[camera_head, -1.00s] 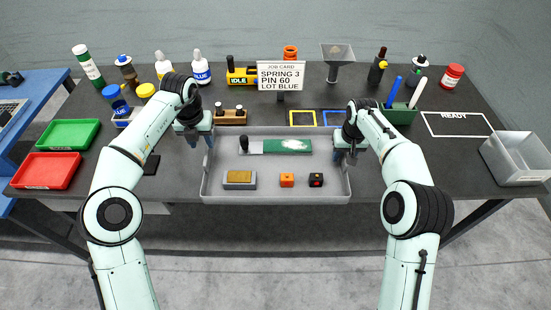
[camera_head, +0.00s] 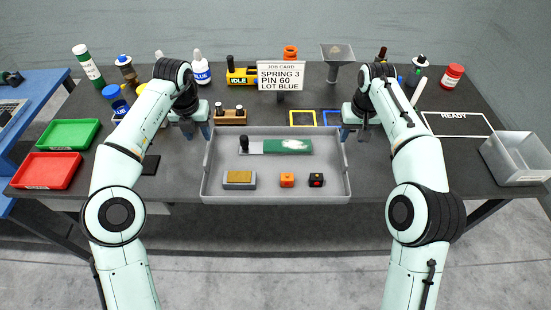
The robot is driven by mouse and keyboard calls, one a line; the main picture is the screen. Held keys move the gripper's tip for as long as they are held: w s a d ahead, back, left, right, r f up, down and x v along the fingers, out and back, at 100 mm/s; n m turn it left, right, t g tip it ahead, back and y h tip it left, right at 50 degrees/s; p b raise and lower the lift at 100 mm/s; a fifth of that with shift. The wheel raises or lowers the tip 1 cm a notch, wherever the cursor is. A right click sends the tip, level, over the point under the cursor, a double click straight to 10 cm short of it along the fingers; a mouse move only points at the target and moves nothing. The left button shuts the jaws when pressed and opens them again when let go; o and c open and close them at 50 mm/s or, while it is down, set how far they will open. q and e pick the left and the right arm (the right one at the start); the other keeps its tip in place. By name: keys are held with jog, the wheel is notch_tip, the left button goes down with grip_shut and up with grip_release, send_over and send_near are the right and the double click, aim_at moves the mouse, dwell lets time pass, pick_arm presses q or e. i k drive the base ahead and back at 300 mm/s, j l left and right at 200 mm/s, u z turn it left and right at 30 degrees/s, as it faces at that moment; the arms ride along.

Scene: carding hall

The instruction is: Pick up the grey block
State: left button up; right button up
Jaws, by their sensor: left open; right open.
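The grey block (camera_head: 239,185), with a yellow-brown top, lies in the front left of the grey tray (camera_head: 275,198). It is the closest match to the task's name, and nothing covers it. My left gripper (camera_head: 197,132) is open and empty, above the tray's back left corner and behind the block. My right gripper (camera_head: 354,132) is open and empty, at the tray's back right corner, well apart from the block.

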aim_at(232, 180)
jog(key=k, duration=1)
